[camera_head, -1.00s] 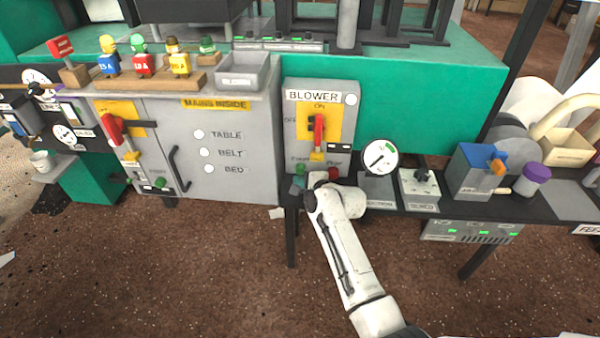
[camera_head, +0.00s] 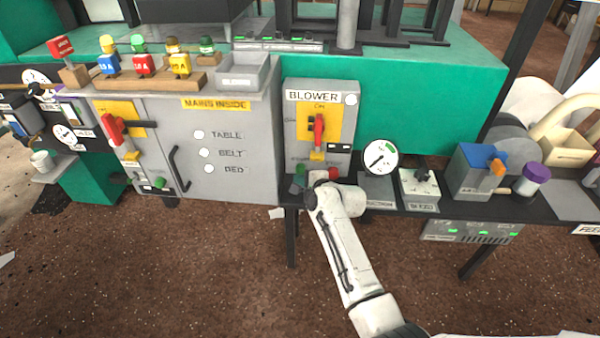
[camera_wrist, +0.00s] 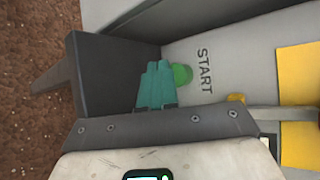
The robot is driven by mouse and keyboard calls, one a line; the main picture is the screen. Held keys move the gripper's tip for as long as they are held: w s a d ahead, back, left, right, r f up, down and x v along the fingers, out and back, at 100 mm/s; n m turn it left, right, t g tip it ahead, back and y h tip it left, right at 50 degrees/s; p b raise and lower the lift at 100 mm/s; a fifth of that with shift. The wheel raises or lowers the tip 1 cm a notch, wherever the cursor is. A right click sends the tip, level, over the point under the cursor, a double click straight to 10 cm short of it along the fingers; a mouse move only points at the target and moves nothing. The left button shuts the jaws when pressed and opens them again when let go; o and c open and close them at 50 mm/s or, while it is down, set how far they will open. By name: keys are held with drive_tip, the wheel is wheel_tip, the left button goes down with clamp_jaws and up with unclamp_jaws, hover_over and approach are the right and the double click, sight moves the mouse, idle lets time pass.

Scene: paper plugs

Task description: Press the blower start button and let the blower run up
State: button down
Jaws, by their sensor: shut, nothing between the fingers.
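The green start button (camera_wrist: 182,75) sits beside its START label (camera_wrist: 204,70) in the wrist view. My gripper (camera_wrist: 159,72) is shut and empty, its teal fingertips right beside the button and overlapping its edge in the picture. I cannot tell whether they touch or press it. In the head view the grey BLOWER box (camera_head: 341,142) stands on the bench, with its red handle (camera_head: 319,130) upright toward ON. The red stop button (camera_head: 333,172) is low on its right. My wrist hides part of the box's lower front. The dial gauge (camera_head: 380,156) has its needle toward the lower left.
A grey switch unit (camera_head: 420,188) and a blue-topped box (camera_head: 478,170) stand right of the gauge. The grey mains cabinet (camera_head: 225,185) is to the left.

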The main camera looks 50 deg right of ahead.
drive_tip(key=shift+w+d, duration=0.4)
drive_tip(key=shift+d, duration=0.2)
idle(0.9)
idle(0.3)
drive_tip(key=shift+s+a+r+p, duration=0.15)
drive_tip(key=shift+s+a+p, duration=0.15)
drive_tip(key=shift+p, duration=0.2)
drive_tip(key=shift+s+a+p, duration=0.25)
drive_tip(key=shift+a+p, duration=0.1)
drive_tip(key=shift+a, duration=0.05)
